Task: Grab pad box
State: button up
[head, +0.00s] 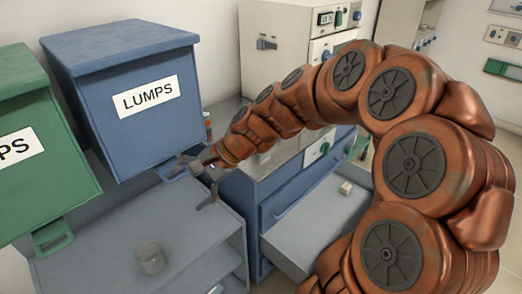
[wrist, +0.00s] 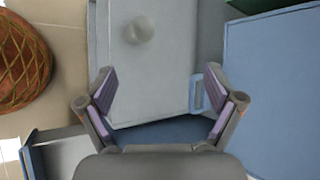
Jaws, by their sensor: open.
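No box is clearly marked as the pad box. A small cream block (head: 346,187) lies in the open drawer (head: 305,228) of the blue cabinet in the head view; I cannot tell whether it is the pad box. My gripper (head: 192,182) is open and empty in front of the blue LUMPS bin, left of and apart from the block. In the wrist view my gripper (wrist: 160,82) has its fingers spread over the grey shelf edge, with nothing between them.
A blue LUMPS bin (head: 125,108) and a green bin (head: 40,165) hang over a grey shelf (head: 100,235) carrying a clear beaker (head: 150,257). The beaker also shows in the wrist view (wrist: 138,30). A white furnace (head: 285,50) stands behind.

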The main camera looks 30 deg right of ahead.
jog(key=w+d+f+m+t+b, duration=0.1)
jog(key=w+d+f+m+t, duration=0.15)
jog(key=w+d+m, duration=0.5)
jog(key=w+d+f+m+t+b, duration=0.15)
jog(key=w+d+m+t, duration=0.3)
jog(key=d, duration=0.55)
jog(key=d+f+m+h, duration=0.1)
jog(key=d+f+m, duration=0.1)
jog(key=d, duration=0.4)
jog(key=w+d+f+m+t+h+b, duration=0.1)
jog(key=d+f+m+h, duration=0.1)
jog(key=d+m, duration=0.2)
jog(key=w+d+f+m+t+h, duration=0.1)
jog(key=d+f+m+h, duration=0.1)
jog(key=d, duration=0.5)
jog(key=shift+w+d+f+m, duration=0.15)
jog(key=shift+d+f+m, duration=0.2)
jog(key=shift+d+m, duration=0.05)
jog(key=shift+x, duration=3.75)
jog(key=shift+a, duration=0.1)
jog(key=shift+c, duration=0.3)
jog(key=c, duration=1.2)
